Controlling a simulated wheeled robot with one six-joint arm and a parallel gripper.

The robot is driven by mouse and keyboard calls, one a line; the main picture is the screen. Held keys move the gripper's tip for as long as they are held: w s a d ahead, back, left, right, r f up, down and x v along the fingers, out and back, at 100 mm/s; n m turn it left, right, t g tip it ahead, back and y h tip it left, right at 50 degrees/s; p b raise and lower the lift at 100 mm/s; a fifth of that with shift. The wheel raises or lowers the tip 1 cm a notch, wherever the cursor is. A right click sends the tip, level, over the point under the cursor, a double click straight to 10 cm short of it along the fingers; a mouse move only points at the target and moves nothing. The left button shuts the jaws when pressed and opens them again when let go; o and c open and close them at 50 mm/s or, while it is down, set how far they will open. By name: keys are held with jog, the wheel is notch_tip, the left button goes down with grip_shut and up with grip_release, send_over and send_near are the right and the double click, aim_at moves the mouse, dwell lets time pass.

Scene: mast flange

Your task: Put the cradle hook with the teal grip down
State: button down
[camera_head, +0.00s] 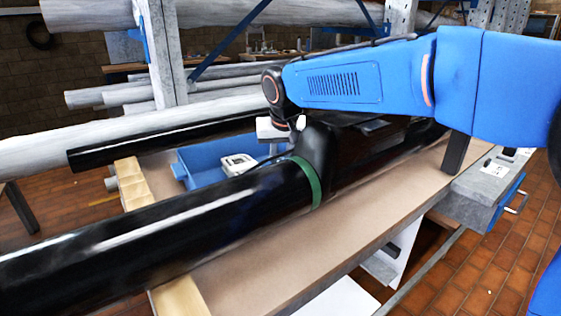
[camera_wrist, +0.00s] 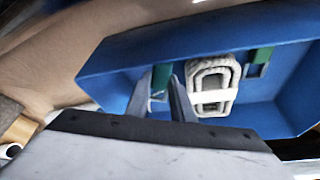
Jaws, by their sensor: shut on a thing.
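My gripper (camera_wrist: 164,88) is shut on the cradle hook with the teal grip (camera_wrist: 160,76). The green grip shows between the fingertips; the rest of the hook is mostly hidden by the fingers. The gripper is over the blue bin (camera_wrist: 118,72), at its left part in the wrist view. I cannot tell whether the hook touches the bin's floor. In the head view the bin (camera_head: 196,160) stands behind the black pipe, and the pipe hides my fingertips and the hook.
A pale strap roll (camera_wrist: 212,86) lies in the bin, right of my fingers. Another green-gripped item (camera_wrist: 258,62) is by the bin's far wall. A long black pipe (camera_head: 150,232) with a green band (camera_head: 308,182) lies along the bench (camera_head: 262,270), in front of the bin.

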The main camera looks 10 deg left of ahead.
jog(key=shift+f, duration=0.55)
jog(key=c, duration=1.5)
grip_release()
jog(key=shift+c, duration=0.2)
jog(key=shift+r, duration=0.1)
jog(key=shift+r, duration=0.35)
jog(key=v, duration=1.2)
jog(key=shift+r, duration=0.2)
